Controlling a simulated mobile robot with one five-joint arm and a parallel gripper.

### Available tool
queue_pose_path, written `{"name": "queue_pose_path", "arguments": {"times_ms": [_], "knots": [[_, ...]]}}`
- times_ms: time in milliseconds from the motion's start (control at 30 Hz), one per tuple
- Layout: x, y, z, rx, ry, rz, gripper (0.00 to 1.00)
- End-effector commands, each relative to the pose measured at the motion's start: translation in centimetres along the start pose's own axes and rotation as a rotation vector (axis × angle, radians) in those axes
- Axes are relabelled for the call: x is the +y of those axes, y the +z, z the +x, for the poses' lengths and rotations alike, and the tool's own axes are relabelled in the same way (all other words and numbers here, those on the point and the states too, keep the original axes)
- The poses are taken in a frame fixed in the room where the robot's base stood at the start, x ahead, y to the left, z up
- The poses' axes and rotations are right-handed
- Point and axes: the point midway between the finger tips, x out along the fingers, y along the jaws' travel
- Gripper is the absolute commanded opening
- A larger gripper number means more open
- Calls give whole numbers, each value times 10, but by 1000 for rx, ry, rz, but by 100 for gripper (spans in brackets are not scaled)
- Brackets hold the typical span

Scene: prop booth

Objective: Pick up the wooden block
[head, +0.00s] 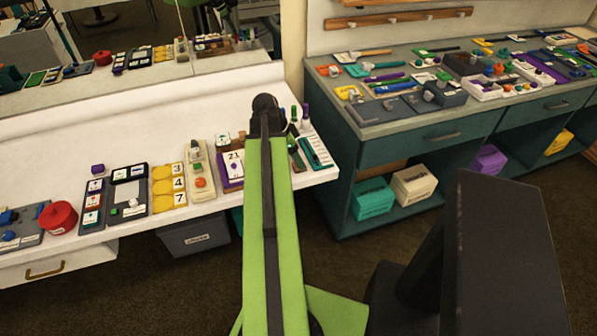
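I cannot single out a wooden block in the head view; the small items on the white counter (90,165) are too small to tell apart by material. My green arm rises from the bottom centre and reaches over the right part of this counter. Its far end is a dark joint. My gripper's fingers cannot be made out, and the arm hides part of the counter and whatever lies behind it.
A red round container (58,217), yellow number cards (168,185) and several small props line the white counter. A teal workbench (420,140) covered with tools stands at right, with a teal box (372,198) and a cream box (413,186) on its shelf. Dark floor lies between.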

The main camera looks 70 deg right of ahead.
Motion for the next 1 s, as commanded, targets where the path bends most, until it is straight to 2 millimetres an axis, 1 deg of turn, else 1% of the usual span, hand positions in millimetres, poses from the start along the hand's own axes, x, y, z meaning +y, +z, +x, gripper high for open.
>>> {"name": "queue_pose_path", "arguments": {"times_ms": [33, 133, 200, 400, 467, 900, 1000], "knots": [[0, 4, 18, 0, 0, 1, 65], [0, 4, 35, 0, 0, 1, 65], [0, 3, 39, 0, 0, 0, 65], [0, 2, 35, 0, -1, -1, 65], [0, 2, 35, 0, -1, -1, 59], [0, 2, 35, 0, -1, -2, 1], [0, 2, 35, 0, -1, -2, 0]]}}
